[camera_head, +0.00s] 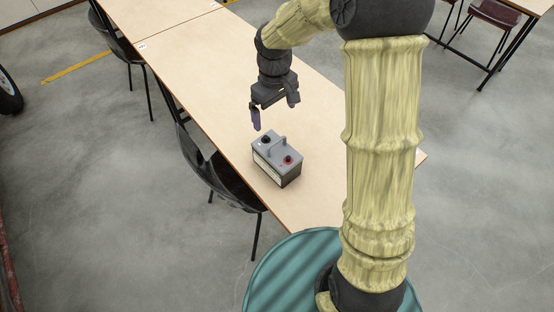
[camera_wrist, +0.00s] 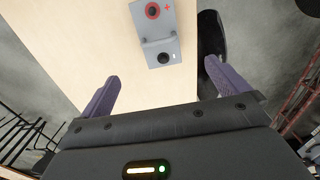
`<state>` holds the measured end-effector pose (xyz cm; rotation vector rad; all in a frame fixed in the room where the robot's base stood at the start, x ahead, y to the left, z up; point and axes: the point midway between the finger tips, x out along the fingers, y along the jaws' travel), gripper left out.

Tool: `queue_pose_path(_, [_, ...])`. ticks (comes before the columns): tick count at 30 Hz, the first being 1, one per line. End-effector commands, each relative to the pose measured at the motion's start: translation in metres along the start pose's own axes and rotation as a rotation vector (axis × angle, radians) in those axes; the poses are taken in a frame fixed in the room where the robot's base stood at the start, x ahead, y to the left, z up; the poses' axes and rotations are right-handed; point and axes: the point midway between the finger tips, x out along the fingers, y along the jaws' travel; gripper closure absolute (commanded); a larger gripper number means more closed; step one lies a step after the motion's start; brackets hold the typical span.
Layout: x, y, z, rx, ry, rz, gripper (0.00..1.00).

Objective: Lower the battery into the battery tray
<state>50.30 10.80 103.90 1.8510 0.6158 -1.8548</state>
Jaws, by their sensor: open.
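The battery (camera_head: 277,160) is a grey-topped box with a dark lower body, a carry handle across its top, and one red and one black terminal. It stands upright on the wooden table (camera_head: 215,70), near the table's near end. My gripper (camera_head: 275,116) is open and empty, above and just behind the battery, not touching it. In the wrist view the battery (camera_wrist: 157,32) lies ahead of and between the spread purple fingers (camera_wrist: 162,72), with its handle across the middle. I cannot make out the battery tray in either view.
Black chairs (camera_head: 222,175) stand along the table's left side. A dark wheel (camera_head: 8,92) and a red bar (camera_head: 8,265) show at the left edge, with open grey floor between them and the chairs. Another table with a chair (camera_head: 497,15) stands at upper right.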

Motion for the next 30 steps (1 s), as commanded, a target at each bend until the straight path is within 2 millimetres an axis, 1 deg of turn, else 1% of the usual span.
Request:
queue_pose_path(8, [0.000, 0.000, 0.001, 0.001, 0.000, 0.000, 0.00])
queue_pose_path(11, [0.006, 0.000, 0.001, 0.002, -0.002, -0.001, 0.00])
queue_pose_path(14, [0.019, 0.000, 0.002, 0.003, -0.004, -0.002, 0.00])
queue_pose_path(27, [0.097, 0.000, 0.002, 0.003, -0.004, -0.002, 0.00])
queue_pose_path(30, [0.112, 0.000, 0.002, 0.003, -0.003, -0.002, 0.00])
